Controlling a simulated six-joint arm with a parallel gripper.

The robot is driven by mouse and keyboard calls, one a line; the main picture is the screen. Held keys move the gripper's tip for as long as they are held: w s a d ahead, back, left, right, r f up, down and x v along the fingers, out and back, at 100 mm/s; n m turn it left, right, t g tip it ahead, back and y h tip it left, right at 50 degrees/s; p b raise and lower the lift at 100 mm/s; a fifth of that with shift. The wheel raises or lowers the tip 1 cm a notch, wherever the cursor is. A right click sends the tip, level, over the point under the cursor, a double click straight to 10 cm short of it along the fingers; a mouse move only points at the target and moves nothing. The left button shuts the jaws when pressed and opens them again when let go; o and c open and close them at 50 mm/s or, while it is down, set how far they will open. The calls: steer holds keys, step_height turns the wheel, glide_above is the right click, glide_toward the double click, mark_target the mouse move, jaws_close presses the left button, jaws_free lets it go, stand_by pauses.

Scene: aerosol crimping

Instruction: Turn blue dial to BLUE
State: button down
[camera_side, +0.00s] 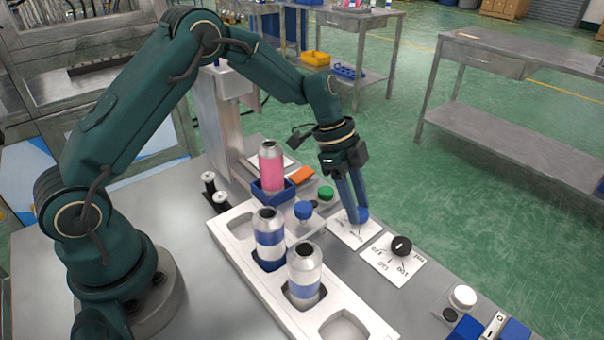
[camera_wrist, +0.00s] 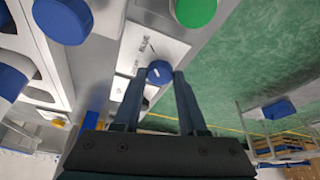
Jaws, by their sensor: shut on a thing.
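The blue dial (camera_side: 362,215) sits on a white label plate (camera_side: 346,234) on the bench. In the wrist view the blue dial (camera_wrist: 159,70) shows a short white mark on its top, and the plate (camera_wrist: 146,46) has dark lettering too small to read for certain. My gripper (camera_side: 354,212) points down with its two blue fingers at the dial. In the wrist view my gripper (camera_wrist: 163,76) has one finger on each side of the dial and is shut on it. The fingers hide part of the dial in the side view.
A black dial (camera_side: 401,246) on its own plate stands to the right. Green (camera_side: 325,193) and blue (camera_side: 303,210) knobs stand behind and left. A white tray (camera_side: 245,262) holds two blue-banded cans; a pink can (camera_side: 271,165) stands in a blue holder.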

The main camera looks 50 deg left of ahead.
steer(key=shift+c, duration=2.2)
jaws_free()
steer(key=shift+v, duration=2.55)
steer(key=s+r+n+t+y, duration=0.1)
steer(key=s+r+t, duration=0.1)
steer(key=s+r, duration=0.35)
steer(key=s+r+t, duration=0.1)
steer(key=s+r, duration=0.1)
steer(key=r, duration=0.6)
steer(key=s+a+f+n+y, duration=0.1)
steer(key=s+a+f+n, duration=0.1)
steer(key=s+n, duration=0.4)
steer(key=s+a+f+n+t+y, duration=0.1)
steer(key=s+f+n+y, duration=0.1)
steer(key=s+n, duration=0.5)
steer(key=shift+s+a+f, duration=0.15)
steer(key=shift+s+a, duration=0.25)
steer(key=shift+s, duration=0.05)
